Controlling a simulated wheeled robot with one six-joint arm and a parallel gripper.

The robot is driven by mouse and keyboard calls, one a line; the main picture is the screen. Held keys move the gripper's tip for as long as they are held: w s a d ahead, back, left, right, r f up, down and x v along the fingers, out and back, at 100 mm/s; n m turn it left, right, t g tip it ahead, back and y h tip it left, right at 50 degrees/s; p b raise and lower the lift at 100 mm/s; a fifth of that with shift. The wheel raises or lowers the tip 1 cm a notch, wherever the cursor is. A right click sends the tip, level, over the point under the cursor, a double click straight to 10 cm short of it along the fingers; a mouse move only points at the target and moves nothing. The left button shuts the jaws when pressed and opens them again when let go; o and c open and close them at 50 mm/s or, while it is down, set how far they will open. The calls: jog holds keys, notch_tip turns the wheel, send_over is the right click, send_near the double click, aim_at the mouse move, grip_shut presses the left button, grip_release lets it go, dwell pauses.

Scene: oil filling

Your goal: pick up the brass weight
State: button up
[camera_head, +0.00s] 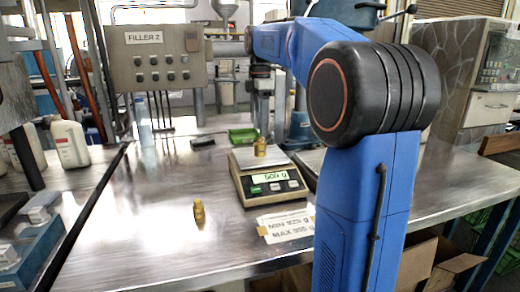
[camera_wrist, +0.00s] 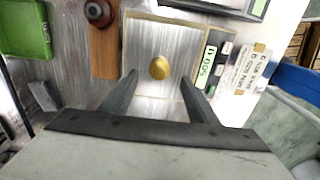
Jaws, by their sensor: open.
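A small brass weight (camera_head: 260,147) stands on the pan of the bench scale (camera_head: 272,187), whose display reads about 500 g. In the wrist view the weight (camera_wrist: 160,67) is seen from above as a round gold top on the pale pan. My gripper (camera_wrist: 158,76) is open, with one dark finger to each side below the weight in the picture; contact is not visible. In the head view my gripper (camera_head: 262,108) is small and above the scale. A second small brass piece (camera_head: 199,213) stands on the bench, left of the scale.
A green tray (camera_head: 242,135) lies behind the scale; it also shows in the wrist view (camera_wrist: 25,30). A paper label (camera_head: 286,224) lies in front of the scale. White bottles (camera_head: 70,144) and a blue box (camera_head: 30,250) are at left. The bench around the second brass piece is clear.

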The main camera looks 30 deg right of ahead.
aim_at(260, 138)
jog(key=shift+w+f, duration=0.1)
jog(key=shift+f, duration=2.7)
jog(key=shift+c, duration=0.2)
